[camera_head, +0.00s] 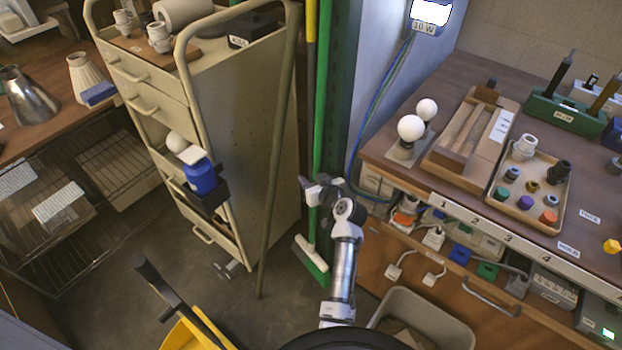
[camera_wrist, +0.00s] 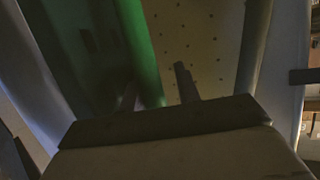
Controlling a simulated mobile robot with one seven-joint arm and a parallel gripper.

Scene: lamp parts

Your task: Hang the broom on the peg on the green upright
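The broom has a bright green handle (camera_head: 321,130) standing nearly upright and a pale head with green bristles (camera_head: 312,260) on the floor. The dark green upright (camera_head: 343,75) stands just behind and right of the handle. I cannot make out the peg. My gripper (camera_head: 312,190) is at the lower part of the handle. In the wrist view its two fingers (camera_wrist: 157,92) are apart, and the green handle (camera_wrist: 140,50) runs down between them, nearer the left finger. A gap shows toward the right finger; whether the left finger touches is unclear.
A beige drawer cart (camera_head: 250,130) stands left of the broom, with a tan pole (camera_head: 279,150) leaning in front. A yellow handle (camera_head: 311,18) is beside the broom's top. A workbench (camera_head: 460,190) is at right, a grey bin (camera_head: 425,315) and yellow bucket (camera_head: 190,335) below.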

